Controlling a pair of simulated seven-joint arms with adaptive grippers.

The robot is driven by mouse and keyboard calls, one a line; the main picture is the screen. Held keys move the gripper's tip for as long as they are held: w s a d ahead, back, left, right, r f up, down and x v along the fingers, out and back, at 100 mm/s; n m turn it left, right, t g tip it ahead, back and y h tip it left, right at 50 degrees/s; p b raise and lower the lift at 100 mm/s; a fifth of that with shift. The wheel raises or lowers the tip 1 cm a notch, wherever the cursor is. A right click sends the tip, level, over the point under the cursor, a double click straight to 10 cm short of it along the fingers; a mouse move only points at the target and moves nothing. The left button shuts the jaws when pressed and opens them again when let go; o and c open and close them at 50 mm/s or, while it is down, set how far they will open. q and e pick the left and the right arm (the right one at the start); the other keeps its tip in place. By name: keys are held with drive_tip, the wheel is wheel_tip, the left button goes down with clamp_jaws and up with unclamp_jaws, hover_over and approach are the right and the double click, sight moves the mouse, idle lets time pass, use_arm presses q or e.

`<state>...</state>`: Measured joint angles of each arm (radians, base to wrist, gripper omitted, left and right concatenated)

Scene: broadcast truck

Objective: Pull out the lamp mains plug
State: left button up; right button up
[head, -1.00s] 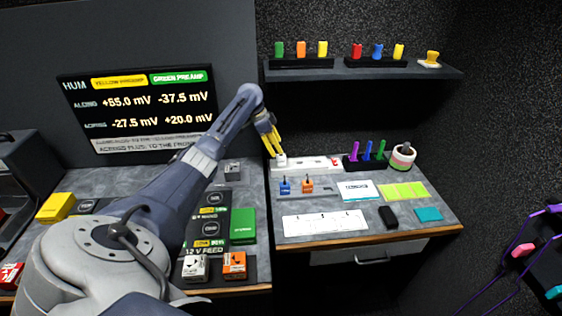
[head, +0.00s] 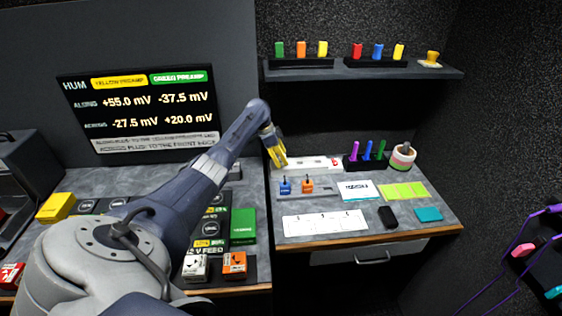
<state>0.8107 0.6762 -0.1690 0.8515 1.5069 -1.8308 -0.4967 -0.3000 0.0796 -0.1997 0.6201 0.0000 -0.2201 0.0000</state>
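A white power strip (head: 318,163) lies along the back of the right-hand bench, with a small red mark near its right part. My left gripper (head: 281,165), with yellow fingers, points down at the left end of this strip. The fingers cover the spot where a small white plug stands in the earlier frame, so the plug is hidden now. I cannot tell whether the fingers are open or shut, or whether they touch the plug. My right gripper is not in view.
Blue (head: 285,187) and orange (head: 307,185) small pieces stand in front of the strip. A dark rack (head: 354,165) with coloured pieces and a round pot (head: 403,156) stand to its right. A shelf (head: 360,75) hangs above. My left arm crosses the left bench.

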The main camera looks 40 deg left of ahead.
use_arm(q)
drive_tip(key=shift+c, duration=0.4)
clamp_jaws()
drive_tip(key=shift+r, duration=0.15)
